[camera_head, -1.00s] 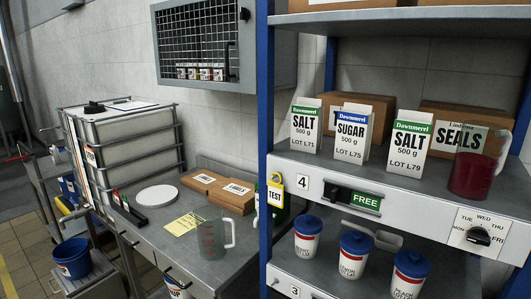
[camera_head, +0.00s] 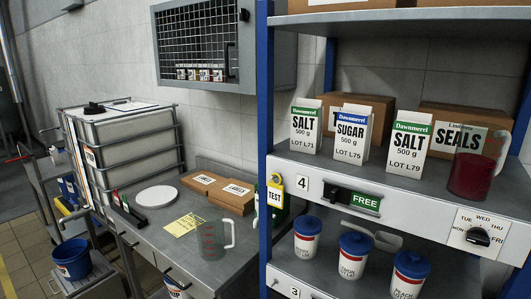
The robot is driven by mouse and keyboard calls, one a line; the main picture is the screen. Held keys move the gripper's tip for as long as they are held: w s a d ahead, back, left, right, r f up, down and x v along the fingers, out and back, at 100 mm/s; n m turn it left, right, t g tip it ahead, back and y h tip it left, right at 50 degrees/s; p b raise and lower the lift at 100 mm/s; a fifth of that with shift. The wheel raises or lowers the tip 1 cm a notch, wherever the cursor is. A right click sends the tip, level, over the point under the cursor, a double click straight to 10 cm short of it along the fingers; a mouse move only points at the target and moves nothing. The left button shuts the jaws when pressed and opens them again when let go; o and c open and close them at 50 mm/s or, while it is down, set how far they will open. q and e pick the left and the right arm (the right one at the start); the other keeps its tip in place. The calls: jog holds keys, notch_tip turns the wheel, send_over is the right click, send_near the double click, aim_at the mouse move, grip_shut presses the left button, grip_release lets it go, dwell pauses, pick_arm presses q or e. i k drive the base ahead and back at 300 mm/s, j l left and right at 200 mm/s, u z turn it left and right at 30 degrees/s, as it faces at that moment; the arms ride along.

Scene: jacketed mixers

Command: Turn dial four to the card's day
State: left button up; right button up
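A dial (camera_head: 478,236) with a black knob sits on a white plate on the front edge of the shelf marked 4, at the right. Weekdays from MON to FRI are printed around it. I cannot tell for sure which day the knob points at. A yellow card (camera_head: 183,225) with small print lies flat on the grey bench; its writing is too small to read. The number 4 label (camera_head: 302,185) is at the left end of the same shelf edge, beside a black slider with a green FREE sign (camera_head: 365,202). Neither of my grippers is in view.
The shelf holds salt and sugar cartons (camera_head: 351,136), a SEALS box (camera_head: 460,133) and a jug of red liquid (camera_head: 472,172) above the dial. Blue-lidded tubs (camera_head: 355,256) stand below. A clear jug (camera_head: 213,240) stands on the bench near the blue post (camera_head: 265,130).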

aim_at(477, 236)
jog(key=l+z, duration=0.1)
jog(key=z, duration=1.1)
jog(key=j+u, duration=0.25)
jog(key=u, duration=0.15)
jog(key=j+u, duration=0.55)
jog(key=u, duration=0.2)
jog(key=i+j+u, duration=0.1)
jog(key=j+u, duration=0.25)
jog(key=l+z, duration=0.1)
jog(key=z, duration=1.35)
